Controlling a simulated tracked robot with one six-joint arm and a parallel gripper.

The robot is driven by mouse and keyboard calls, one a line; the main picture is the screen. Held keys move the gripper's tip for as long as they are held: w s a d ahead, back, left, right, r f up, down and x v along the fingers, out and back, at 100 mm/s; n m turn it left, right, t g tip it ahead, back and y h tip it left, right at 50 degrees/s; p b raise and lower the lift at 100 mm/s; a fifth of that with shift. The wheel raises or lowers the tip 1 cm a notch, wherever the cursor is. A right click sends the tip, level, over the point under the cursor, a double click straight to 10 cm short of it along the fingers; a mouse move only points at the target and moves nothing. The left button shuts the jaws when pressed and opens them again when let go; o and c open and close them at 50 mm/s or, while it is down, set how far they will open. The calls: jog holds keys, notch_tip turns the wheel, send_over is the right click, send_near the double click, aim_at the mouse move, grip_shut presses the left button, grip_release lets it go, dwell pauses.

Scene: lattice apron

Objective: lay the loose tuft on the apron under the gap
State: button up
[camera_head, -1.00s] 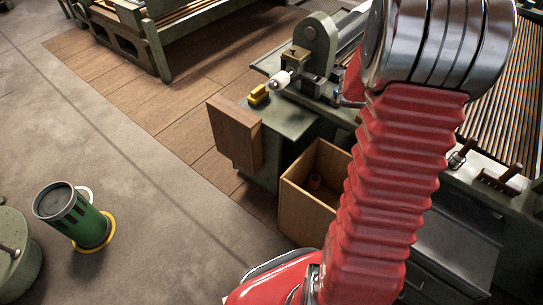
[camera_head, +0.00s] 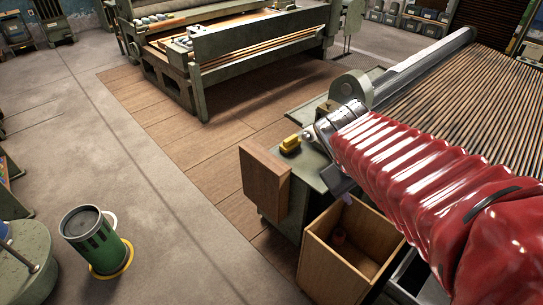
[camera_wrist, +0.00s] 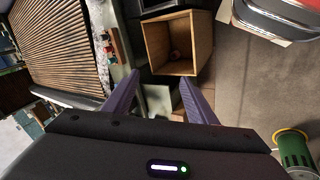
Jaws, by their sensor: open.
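The apron of dark and light slats (camera_head: 450,100) runs across the right of the head view, and at the upper left of the wrist view (camera_wrist: 60,45). I cannot make out the loose tuft or the gap for certain. A small white thing (camera_head: 308,139) shows beside my wrist, too small to identify. My gripper (camera_wrist: 158,82) is open, its two purple fingers apart with nothing seen held between them. It points down toward the wooden box and the green bench end. In the head view my arm hides part of the apron and most of the gripper.
An open wooden box (camera_head: 335,268) holds a small reddish thing (camera_head: 338,236). A green bin (camera_head: 93,240) stands on the floor at left. Another machine (camera_head: 240,55) is behind. The floor between is clear.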

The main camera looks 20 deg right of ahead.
jog(key=s+a+r+t+y, duration=0.1)
jog(key=s+a+y, duration=0.1)
jog(key=a, duration=0.6)
jog(key=s+a+r+m+t+y, duration=0.1)
jog(key=s+a+y, duration=0.1)
jog(key=a, duration=0.6)
jog(key=shift+a+r+m+t+y, duration=0.15)
jog(key=shift+a+m+t+y, duration=0.2)
jog(key=shift+y, duration=0.35)
jog(key=shift+s, duration=0.1)
